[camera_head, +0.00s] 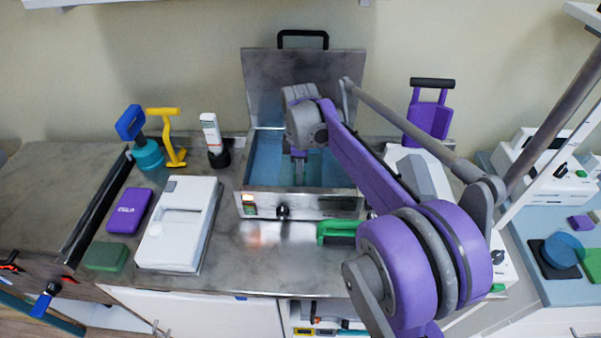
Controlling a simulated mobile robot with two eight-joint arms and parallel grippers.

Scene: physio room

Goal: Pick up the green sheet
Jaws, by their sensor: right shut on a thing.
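My right arm comes in from the right, and its gripper (299,170) points down into the open metal water bath (315,205). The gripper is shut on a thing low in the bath. A teal-green patch (318,168) shows beside the fingers under the blue water and appears to be the green sheet. Its edges and the exact grip are hidden by the water and my wrist. My left gripper is not in view.
The bath's lid (285,75) stands open behind. A white device (180,222), a purple box (129,210) and a green block (107,256) lie to the left. A green-handled item (335,230) is at the bath's front right. The counter's far left (50,190) is clear.

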